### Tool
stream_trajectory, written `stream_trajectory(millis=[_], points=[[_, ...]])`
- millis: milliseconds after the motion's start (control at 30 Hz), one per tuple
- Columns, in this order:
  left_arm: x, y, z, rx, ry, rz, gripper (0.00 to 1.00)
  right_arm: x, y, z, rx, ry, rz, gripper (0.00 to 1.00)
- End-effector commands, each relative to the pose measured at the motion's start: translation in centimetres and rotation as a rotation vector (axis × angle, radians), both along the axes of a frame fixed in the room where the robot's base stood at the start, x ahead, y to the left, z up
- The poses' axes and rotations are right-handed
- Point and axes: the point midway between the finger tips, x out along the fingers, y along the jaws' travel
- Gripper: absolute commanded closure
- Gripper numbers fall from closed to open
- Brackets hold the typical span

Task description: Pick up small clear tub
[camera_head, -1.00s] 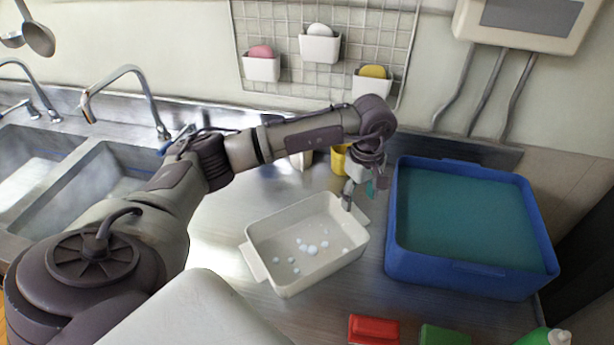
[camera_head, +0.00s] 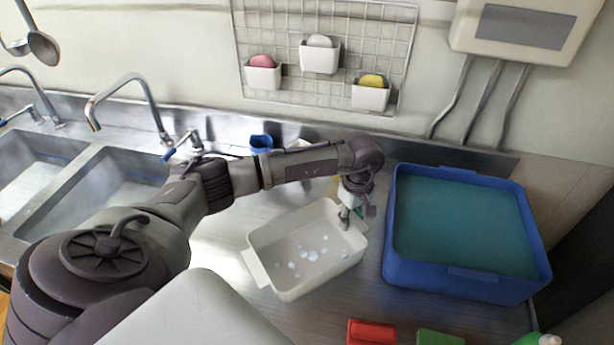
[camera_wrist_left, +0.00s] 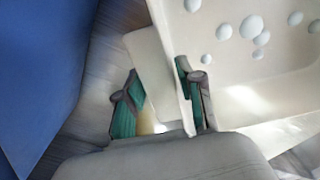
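The tub (camera_head: 322,278) is an off-white rectangular basin with several pale bubbles inside and a flat handle at each end. It looks opaque rather than clear. It stands on the steel counter in the middle of the head view and fills the upper right of the left wrist view (camera_wrist_left: 235,75). My left gripper (camera_head: 347,217) points down at its right end. In the wrist view my left gripper (camera_wrist_left: 160,105) has its green-padded fingers apart, one inside the tub wall and one outside, with the handle between them. Contact cannot be told. My right gripper is out of view.
A large blue bin (camera_head: 468,287) of teal liquid stands close on the right. Red (camera_head: 371,332) and green (camera_head: 440,338) blocks lie at the front. A blue cup (camera_head: 261,142) stands behind my arm. Sinks (camera_head: 110,182) are at left.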

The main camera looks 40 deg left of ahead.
Motion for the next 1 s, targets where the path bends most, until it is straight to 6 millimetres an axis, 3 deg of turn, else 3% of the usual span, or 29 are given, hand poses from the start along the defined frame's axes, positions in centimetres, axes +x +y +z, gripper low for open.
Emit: stream_trajectory(millis=[33,200,567,667,1000], points=[[0.0,0.0,0.0,0.0,0.0,0.0,0.76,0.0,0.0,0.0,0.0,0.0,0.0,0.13],[0.0,0.0,0.0,0.0,0.0,0.0,1.0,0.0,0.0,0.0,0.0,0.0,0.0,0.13],[0.1,0.0,0.4,-0.001,-0.003,0.0,1.0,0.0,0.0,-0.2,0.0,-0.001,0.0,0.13],[0.2,0.0,1.5,-0.001,-0.005,0.0,1.0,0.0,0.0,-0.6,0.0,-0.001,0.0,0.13],[0.1,0.0,8.0,0.001,-0.004,0.0,1.0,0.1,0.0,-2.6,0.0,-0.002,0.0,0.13]])
